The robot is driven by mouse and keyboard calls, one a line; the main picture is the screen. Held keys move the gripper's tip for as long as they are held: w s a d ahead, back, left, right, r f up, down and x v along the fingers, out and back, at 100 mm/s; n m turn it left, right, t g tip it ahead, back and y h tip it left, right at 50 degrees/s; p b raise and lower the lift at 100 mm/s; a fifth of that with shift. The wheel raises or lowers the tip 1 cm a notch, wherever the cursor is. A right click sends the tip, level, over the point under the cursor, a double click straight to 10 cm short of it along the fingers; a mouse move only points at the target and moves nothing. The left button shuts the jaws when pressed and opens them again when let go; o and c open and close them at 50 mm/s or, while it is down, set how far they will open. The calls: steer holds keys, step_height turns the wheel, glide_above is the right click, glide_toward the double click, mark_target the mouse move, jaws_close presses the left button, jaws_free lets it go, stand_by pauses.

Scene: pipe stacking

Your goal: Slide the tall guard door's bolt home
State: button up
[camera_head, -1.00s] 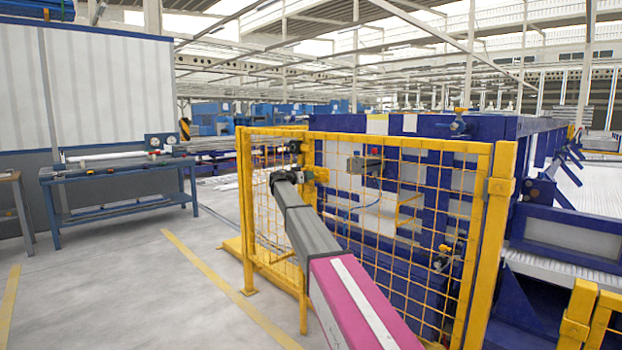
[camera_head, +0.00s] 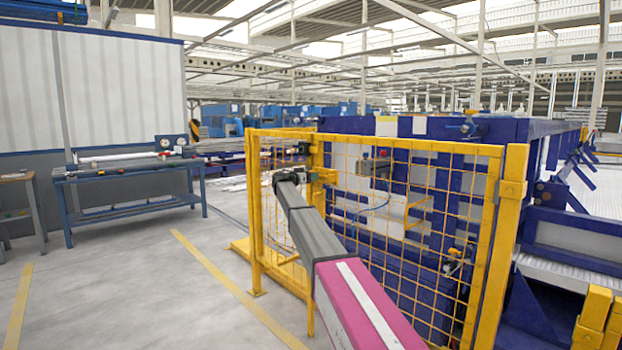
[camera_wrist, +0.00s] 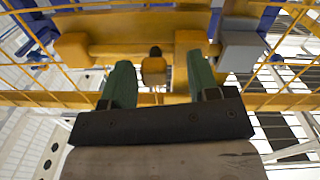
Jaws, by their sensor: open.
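The tall guard door (camera_head: 405,235) is a yellow frame with wire mesh, upright at the centre of the head view. Its yellow latch hardware (camera_head: 326,176) sits on the post near the mesh corner. In the wrist view a yellow bolt piece with a dark top (camera_wrist: 154,70) lies between yellow blocks, one on the left (camera_wrist: 72,48) and one on the right. My gripper (camera_wrist: 161,72) has two green fingers spread apart, with the bolt piece showing between them; I cannot tell if they touch it. In the head view my arm hides most of my gripper beside the latch.
A yellow mesh panel (camera_head: 262,215) stands left of the door, close to my arm. Blue machinery (camera_head: 425,125) stands behind the door. A blue workbench (camera_head: 130,172) is at the left. The grey floor (camera_head: 140,265) at the left is clear.

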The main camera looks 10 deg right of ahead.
steer(key=v, duration=1)
steer(key=shift+s+f, duration=0.1)
steer(key=s+d+f+n+g+y, duration=0.2)
steer(key=s+d+f, duration=0.2)
steer(key=s+f, duration=0.5)
steer(key=s+d+f+n+g+y, duration=0.1)
steer(key=s+d+f+g+y, duration=0.15)
steer(key=s+d+f, duration=0.5)
steer(key=s+d+f+n+g+y, duration=0.1)
steer(key=s+f+n+y, duration=0.1)
steer(key=s+f, duration=0.95)
steer(key=s+f+n+g+y, duration=0.1)
steer(key=s+f+y, duration=0.1)
steer(key=s+f, duration=0.3)
steer(key=s+f+n+g+y, duration=0.2)
steer(key=s+f, duration=0.4)
steer(key=s, duration=0.7)
steer(key=s+f+n+g+y, duration=0.1)
steer(key=s+f+y, duration=0.3)
steer(key=s, duration=0.6)
step_height(320, 180, down, 2)
steer(key=shift+f, duration=0.25)
steer(key=shift+g+y, duration=0.25)
